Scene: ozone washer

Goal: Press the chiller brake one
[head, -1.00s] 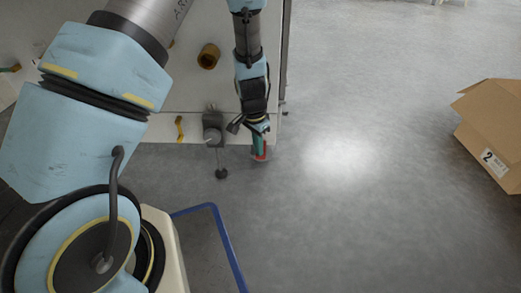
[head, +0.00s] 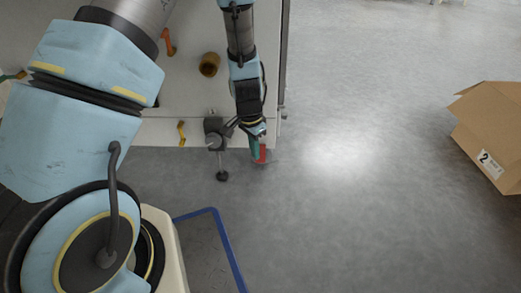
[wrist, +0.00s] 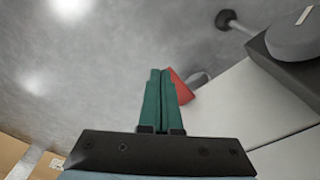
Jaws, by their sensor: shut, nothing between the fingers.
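My gripper (head: 254,156) hangs at the front right corner of the white machine in the head view. Its green fingers are shut with nothing between them; they also show in the wrist view (wrist: 160,85). A red part (wrist: 181,88) with a grey end (wrist: 197,79) lies right beside and partly behind the fingers. The red part also shows in the head view (head: 262,153). I cannot tell whether the fingers touch it, or whether it is the chiller brake one.
A grey lever device (head: 214,130) with a black knob (head: 222,176) sits left of my gripper. A yellow handle (head: 182,133), an orange handle (head: 167,42) and a brown round fitting (head: 209,65) are on the white machine (head: 190,95). A cardboard box (head: 490,135) stands right; floor between is clear.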

